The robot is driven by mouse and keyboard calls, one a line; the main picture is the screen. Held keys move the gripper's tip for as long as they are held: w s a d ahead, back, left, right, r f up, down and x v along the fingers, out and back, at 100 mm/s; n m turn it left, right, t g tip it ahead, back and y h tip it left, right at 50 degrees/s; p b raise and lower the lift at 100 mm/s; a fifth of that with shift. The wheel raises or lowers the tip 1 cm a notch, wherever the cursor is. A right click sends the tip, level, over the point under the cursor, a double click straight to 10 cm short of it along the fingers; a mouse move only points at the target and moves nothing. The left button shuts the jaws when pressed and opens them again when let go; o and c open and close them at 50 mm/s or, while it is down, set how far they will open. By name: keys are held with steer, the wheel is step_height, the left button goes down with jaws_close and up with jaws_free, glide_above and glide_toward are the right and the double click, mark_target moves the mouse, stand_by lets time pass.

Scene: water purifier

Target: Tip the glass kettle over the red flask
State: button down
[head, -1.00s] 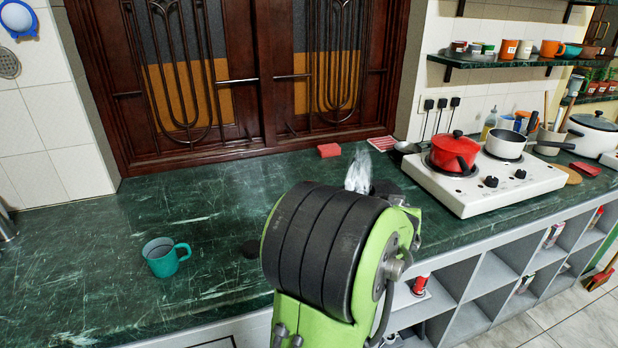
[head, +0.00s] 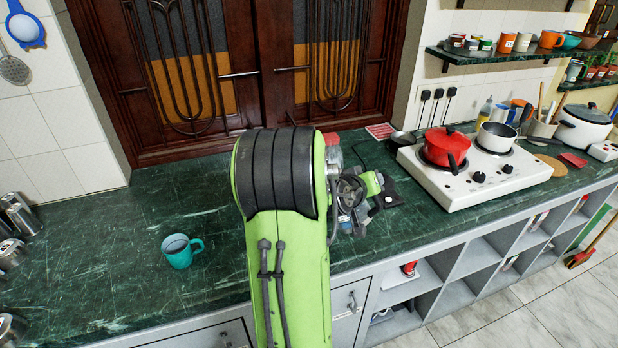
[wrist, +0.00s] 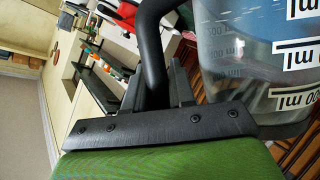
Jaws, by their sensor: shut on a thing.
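The glass kettle (wrist: 250,60) fills the upper right of the wrist view, clear with white and dark ml markings. Its black handle (wrist: 155,45) runs down between the fingers of my gripper (wrist: 165,92), which is shut on it. In the head view my green and black arm hides most of the kettle, and its tilt cannot be told. I cannot make out the red flask for certain in either view.
A teal mug (head: 181,252) stands on the green counter (head: 110,270) at left. A white stove (head: 480,172) with a red pot (head: 446,147) and a white pan (head: 496,138) stands at right. Metal canisters (head: 18,214) stand at the far left. The counter around the mug is clear.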

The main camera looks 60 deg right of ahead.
steer(key=shift+w+d+r+n+g+p, duration=0.1)
steer(key=shift+w+r+n+g+p, duration=0.3)
steer(key=shift+r+p, duration=0.35)
steer(key=shift+w+r+n+g+p, duration=0.25)
steer(key=shift+w+r+p, duration=0.3)
steer(key=shift+p, duration=0.3)
steer(key=shift+w+r+n+g+p, duration=0.2)
steer(key=shift+w+r+n+p, duration=0.1)
steer(key=shift+r+p, duration=0.3)
steer(key=shift+w+r+n+g+p, duration=0.15)
steer(key=shift+r+n+p, duration=0.15)
steer(key=shift+p, duration=0.5)
steer(key=shift+w+d+r+n+g+p, duration=0.1)
steer(key=shift+w+r+n+g+p, duration=0.5)
steer(key=shift+p, duration=0.65)
steer(key=shift+w+r+n+g+p, duration=0.3)
steer(key=shift+w+r+n+p, duration=0.25)
steer(key=shift+w+r+p, duration=0.65)
stand_by(2.5)
